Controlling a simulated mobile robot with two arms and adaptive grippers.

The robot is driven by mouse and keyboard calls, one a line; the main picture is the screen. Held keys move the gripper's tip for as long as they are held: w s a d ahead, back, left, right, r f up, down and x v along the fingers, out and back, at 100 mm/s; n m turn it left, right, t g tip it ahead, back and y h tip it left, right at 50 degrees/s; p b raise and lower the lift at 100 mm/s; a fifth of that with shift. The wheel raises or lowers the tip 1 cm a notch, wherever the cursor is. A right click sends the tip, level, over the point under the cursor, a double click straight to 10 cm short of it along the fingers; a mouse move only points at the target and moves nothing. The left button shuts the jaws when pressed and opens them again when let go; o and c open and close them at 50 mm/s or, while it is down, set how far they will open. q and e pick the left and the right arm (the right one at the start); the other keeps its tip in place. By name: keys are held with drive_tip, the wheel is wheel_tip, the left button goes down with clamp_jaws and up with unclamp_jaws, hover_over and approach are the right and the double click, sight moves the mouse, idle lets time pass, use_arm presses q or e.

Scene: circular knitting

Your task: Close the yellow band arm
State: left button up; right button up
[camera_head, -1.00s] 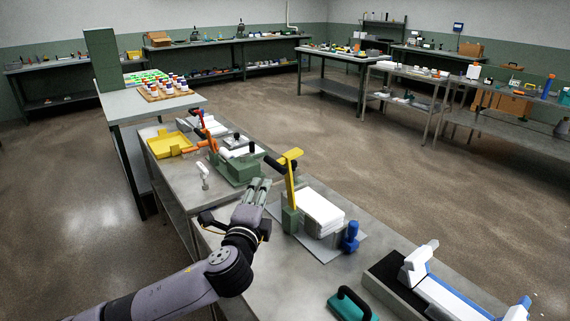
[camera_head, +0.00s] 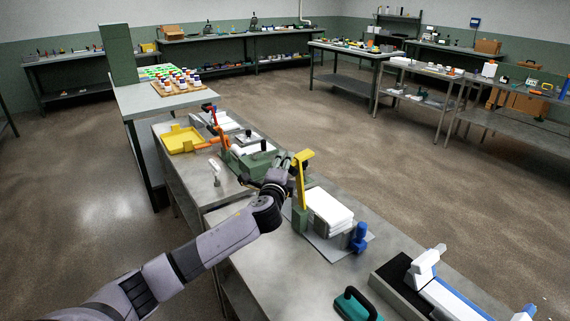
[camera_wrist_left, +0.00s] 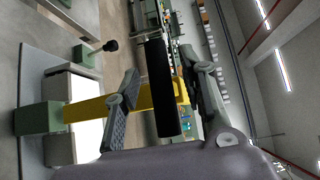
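The yellow band arm (camera_head: 300,182) stands upright on a green post (camera_head: 300,217) at the left end of a white stack (camera_head: 328,206). In the left wrist view the yellow arm (camera_wrist_left: 84,108) runs sideways from its green block (camera_wrist_left: 38,118), with a black handle (camera_wrist_left: 160,88) across its free end. My left gripper (camera_head: 284,163) is at the upper part of the arm in the head view. In the wrist view its fingers (camera_wrist_left: 163,95) are spread apart, with the black handle between them. Contact with the handle cannot be told. My right gripper is not in view.
A blue knob (camera_head: 358,238) stands at the right of the stack. A teal tool with a black handle (camera_head: 355,306) and a white-and-blue device (camera_head: 440,285) lie nearer. An orange-armed green fixture (camera_head: 238,160) and a yellow tray (camera_head: 181,140) stand further back left.

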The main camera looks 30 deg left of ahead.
use_arm(q)
drive_tip(key=shift+w+a, duration=0.1)
drive_tip(key=shift+w, duration=0.2)
drive_tip(key=shift+c, duration=0.2)
